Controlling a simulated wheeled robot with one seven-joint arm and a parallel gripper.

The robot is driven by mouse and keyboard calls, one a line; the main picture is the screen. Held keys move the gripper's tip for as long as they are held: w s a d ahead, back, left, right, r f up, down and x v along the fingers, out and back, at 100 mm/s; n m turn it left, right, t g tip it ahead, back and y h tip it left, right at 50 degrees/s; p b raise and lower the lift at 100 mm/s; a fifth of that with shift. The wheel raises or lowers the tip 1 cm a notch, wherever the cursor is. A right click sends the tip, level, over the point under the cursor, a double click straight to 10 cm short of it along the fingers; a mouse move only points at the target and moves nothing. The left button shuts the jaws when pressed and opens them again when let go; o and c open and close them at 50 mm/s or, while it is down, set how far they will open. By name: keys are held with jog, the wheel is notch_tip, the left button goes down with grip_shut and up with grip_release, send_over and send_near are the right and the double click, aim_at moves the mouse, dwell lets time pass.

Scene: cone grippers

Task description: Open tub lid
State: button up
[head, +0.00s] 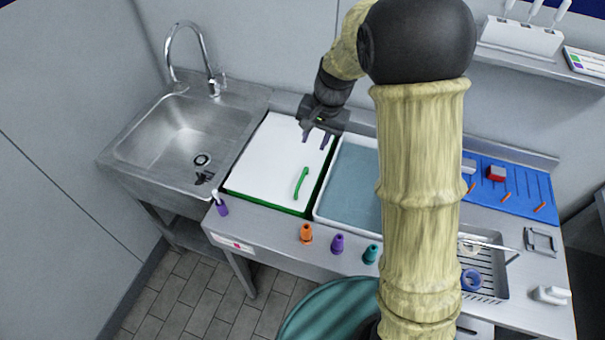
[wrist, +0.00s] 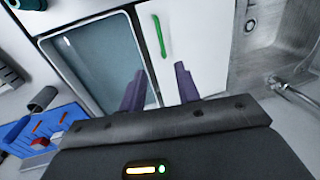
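A shallow white-rimmed tub (head: 322,209) with a flat blue-grey surface stands on the steel counter, partly hidden behind my arm. I cannot tell whether that surface is a lid or the inside. It also shows in the wrist view (wrist: 105,65), left of centre. A white board (head: 265,165) with green edges lies just left of it, with a green bar-like piece (head: 301,183) on top. The green piece also shows in the wrist view (wrist: 159,36). My gripper (head: 315,140) is open and empty above the board's back right part, near the tub. Its purple fingers (wrist: 159,70) are apart.
A steel sink (head: 185,140) with a tall faucet is at the left. Orange (head: 306,233), purple (head: 337,243) and teal (head: 370,254) cones line the front edge. A blue tool board (head: 510,188) and a rack (head: 485,270) are at right. A teal round object (head: 320,312) stands below.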

aim_at(301, 180)
jog(key=a+f+p, duration=0.1)
jog(key=f, duration=0.4)
jog(key=a+f+p, duration=0.1)
jog(key=f, duration=0.5)
jog(key=w+a+f+p, duration=0.1)
jog(key=f, duration=0.5)
jog(key=shift+w+a+f, duration=0.1)
jog(key=shift+a, duration=0.05)
grip_shut()
